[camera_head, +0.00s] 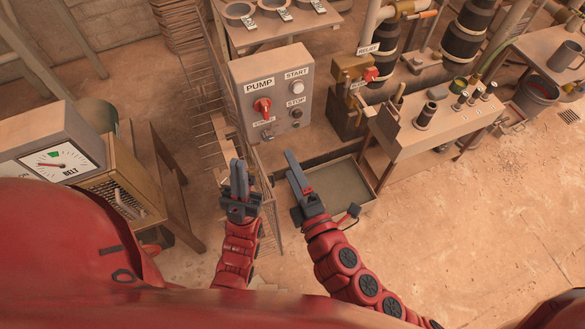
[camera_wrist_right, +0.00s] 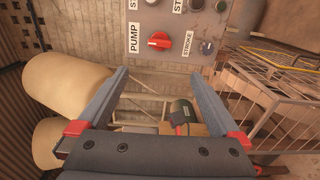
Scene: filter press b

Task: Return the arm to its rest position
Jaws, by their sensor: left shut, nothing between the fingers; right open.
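My left gripper (camera_head: 239,170) is left of centre in the head view, below the pump control box. Its two fingers lie close together, shut with nothing between them. My right gripper (camera_head: 295,168) is just to the right of it, in front of the box's lower edge. In the right wrist view the right gripper (camera_wrist_right: 157,76) shows two grey fingers wide apart, with nothing held between them. Both grippers are apart from the box.
The pump control box (camera_head: 271,95) has a red switch (camera_head: 262,106), also seen in the wrist view (camera_wrist_right: 159,41). A shallow tray (camera_head: 342,181) lies below my right gripper. A workbench (camera_head: 445,122) stands to the right; a belt gauge (camera_head: 58,160) stands left. Open floor (camera_head: 470,230) is at lower right.

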